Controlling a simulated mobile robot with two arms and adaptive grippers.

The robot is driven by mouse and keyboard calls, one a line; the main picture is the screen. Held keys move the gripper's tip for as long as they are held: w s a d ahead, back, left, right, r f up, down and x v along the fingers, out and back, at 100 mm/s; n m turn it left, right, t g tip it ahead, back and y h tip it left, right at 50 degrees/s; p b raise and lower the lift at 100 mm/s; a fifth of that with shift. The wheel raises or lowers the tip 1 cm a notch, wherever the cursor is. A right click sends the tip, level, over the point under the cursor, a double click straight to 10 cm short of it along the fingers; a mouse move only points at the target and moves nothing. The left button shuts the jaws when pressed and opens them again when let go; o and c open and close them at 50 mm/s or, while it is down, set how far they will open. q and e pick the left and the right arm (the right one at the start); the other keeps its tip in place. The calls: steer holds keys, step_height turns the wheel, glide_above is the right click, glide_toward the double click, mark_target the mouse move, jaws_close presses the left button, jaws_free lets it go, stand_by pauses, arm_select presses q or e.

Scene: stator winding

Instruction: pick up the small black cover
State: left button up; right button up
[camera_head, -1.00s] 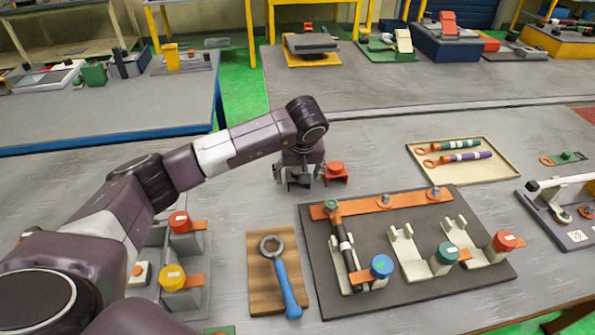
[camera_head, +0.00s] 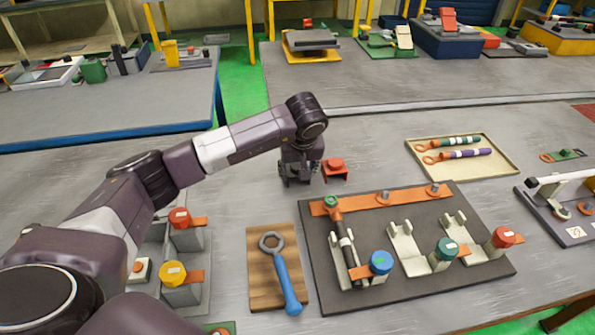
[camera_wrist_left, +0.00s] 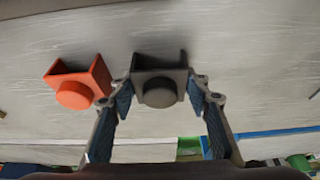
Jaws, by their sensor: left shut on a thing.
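The small black cover (camera_wrist_left: 160,88) is a dark bracket-like piece with a round knob, between my left gripper's fingers in the left wrist view. My left gripper (camera_wrist_left: 160,97) is shut on it, with one finger against each side. In the head view my left gripper (camera_head: 298,180) is low over the grey table, and the cover is mostly hidden by the fingers there. A matching red cover (camera_wrist_left: 76,84) stands just beside it, apart from the gripper; it also shows in the head view (camera_head: 335,169). My right gripper is not in view.
A dark fixture board (camera_head: 400,290) with colored knobs lies in front to the right. A wrench (camera_head: 281,275) rests on a wooden board (camera_head: 259,292). A cream tray (camera_head: 495,174) holds two tools. Table behind the covers is clear.

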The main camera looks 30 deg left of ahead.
mark_target(297, 165)
arm_select(q)
step_height(297, 165, up, 20)
steer(key=b, duration=0.2)
steer(key=shift+b, duration=0.3)
steer(key=shift+f, duration=0.1)
stand_by(0.4)
